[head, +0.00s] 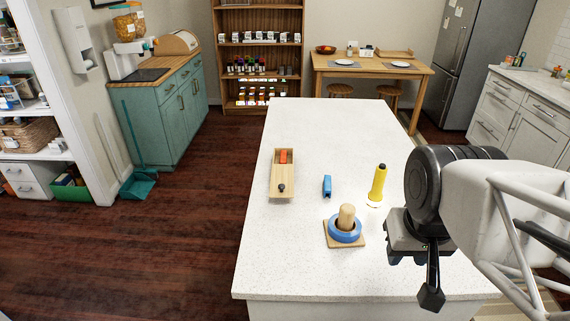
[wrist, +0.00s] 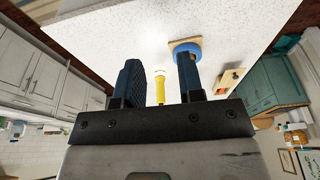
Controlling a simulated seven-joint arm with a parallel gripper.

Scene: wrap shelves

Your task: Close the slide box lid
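The slide box (head: 271,180) is a long light-wood box at the left side of the white counter in the head view. Its lid (head: 282,194), with a dark knob (head: 281,187), is at the near end. The far part is open and shows a red block (head: 283,156) inside. The box also shows at the right of the wrist view (wrist: 229,83). My gripper (head: 431,292) is over the near right of the counter, well away from the box. In the wrist view its fingers (wrist: 160,80) are apart, with nothing seen held between them.
On the counter (head: 330,120) stand a blue block (head: 327,186), a yellow flashlight-like object (head: 378,184), and a wooden peg base with a blue ring (head: 345,233). They lie between my gripper and the box. The far half of the counter is clear.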

